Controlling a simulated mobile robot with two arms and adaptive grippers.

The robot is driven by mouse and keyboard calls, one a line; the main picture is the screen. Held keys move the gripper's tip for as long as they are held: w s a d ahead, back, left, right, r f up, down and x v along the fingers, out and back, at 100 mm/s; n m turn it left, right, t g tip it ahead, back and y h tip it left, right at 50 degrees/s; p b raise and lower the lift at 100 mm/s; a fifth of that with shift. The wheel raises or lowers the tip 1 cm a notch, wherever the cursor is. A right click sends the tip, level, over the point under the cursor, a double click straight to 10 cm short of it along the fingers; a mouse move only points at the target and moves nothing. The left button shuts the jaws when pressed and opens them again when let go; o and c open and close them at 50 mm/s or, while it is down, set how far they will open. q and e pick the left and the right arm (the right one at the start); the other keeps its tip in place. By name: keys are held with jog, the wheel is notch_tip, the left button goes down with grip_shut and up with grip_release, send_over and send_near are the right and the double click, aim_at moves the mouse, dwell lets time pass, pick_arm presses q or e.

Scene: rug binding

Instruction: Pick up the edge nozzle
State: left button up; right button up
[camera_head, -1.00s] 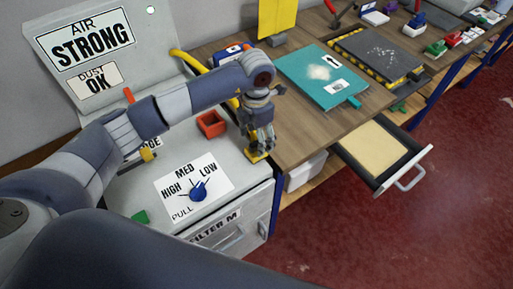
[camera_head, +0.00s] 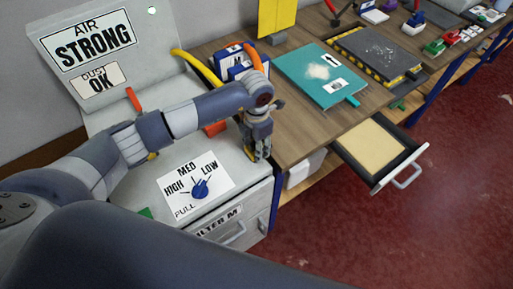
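My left gripper (camera_head: 257,152) points down at the right edge of the grey machine top, beside the wooden bench. In the earlier frame a small yellow piece lay right under its fingertips, possibly the edge nozzle. Now the fingers cover that spot and only a trace of yellow shows. I cannot tell whether the fingers are closed on it or around it. No label marks any piece as the edge nozzle. My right gripper is out of view.
A blue dial (camera_head: 200,189) sits on the machine top. A yellow hose (camera_head: 197,66) runs behind. A teal board (camera_head: 318,76) lies on the bench, and an open drawer (camera_head: 405,173) juts out at right.

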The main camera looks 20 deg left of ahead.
pick_arm(q)
jog(key=shift+w+r+b, duration=0.1)
jog(key=shift+r+b, duration=0.5)
jog(key=shift+r, duration=0.15)
jog(key=shift+s+d+r+b, duration=0.2)
jog(key=shift+r+b, duration=0.15)
jog(key=shift+r, duration=0.1)
jog(key=shift+s+d+r+b, duration=0.2)
jog(key=shift+r+b, duration=0.1)
jog(key=shift+r, duration=0.15)
jog(key=s+d+r+b, duration=0.1)
jog(key=s+d+b, duration=0.3)
jog(key=s+d, duration=0.5)
jog(key=d, duration=0.3)
jog(key=shift+r+b, duration=0.3)
jog(key=shift+r, duration=0.05)
jog(key=shift+o, duration=1.2)
